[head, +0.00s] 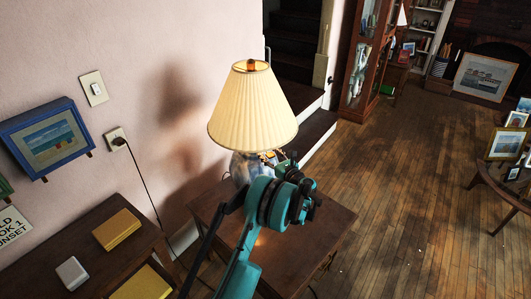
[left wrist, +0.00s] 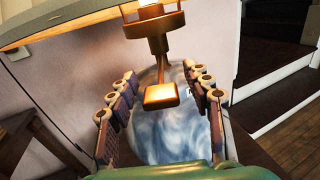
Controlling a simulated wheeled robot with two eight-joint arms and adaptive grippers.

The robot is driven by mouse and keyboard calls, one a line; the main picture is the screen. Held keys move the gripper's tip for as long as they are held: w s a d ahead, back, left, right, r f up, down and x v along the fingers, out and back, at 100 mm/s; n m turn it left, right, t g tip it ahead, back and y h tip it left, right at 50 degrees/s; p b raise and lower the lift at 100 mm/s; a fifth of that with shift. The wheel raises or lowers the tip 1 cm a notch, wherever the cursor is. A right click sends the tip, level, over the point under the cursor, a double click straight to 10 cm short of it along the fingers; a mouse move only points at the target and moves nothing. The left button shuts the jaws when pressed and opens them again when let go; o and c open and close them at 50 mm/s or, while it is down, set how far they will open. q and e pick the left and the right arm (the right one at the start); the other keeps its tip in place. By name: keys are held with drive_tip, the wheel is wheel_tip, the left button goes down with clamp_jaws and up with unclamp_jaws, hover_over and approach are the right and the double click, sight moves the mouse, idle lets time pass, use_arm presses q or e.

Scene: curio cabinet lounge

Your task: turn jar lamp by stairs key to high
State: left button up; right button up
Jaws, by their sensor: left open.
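The jar lamp stands on a small wooden table (head: 325,238) by the stairs. Its pleated cream shade (head: 252,108) glows. Its cloudy blue-white jar (head: 240,168) is partly hidden by my arm in the head view. In the left wrist view, the brass key (left wrist: 161,96) hangs on a stem below the socket (left wrist: 152,28), in front of the jar (left wrist: 172,135). My left gripper (left wrist: 160,72) is open, with one finger on each side of the key and a gap to both. In the head view, the gripper (head: 273,158) is just below the shade. My right gripper is not in view.
The shade's lower edge (left wrist: 60,22) hangs close above my left gripper. A dark desk (head: 55,255) with yellow books (head: 117,229) stands at the left along the wall. A cord runs down from the outlet (head: 115,138).

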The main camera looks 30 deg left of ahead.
use_arm(q)
drive_tip(key=shift+x, duration=1.05)
drive_tip(key=shift+r, duration=0.1)
clamp_jaws()
drive_tip(key=shift+m, duration=0.3)
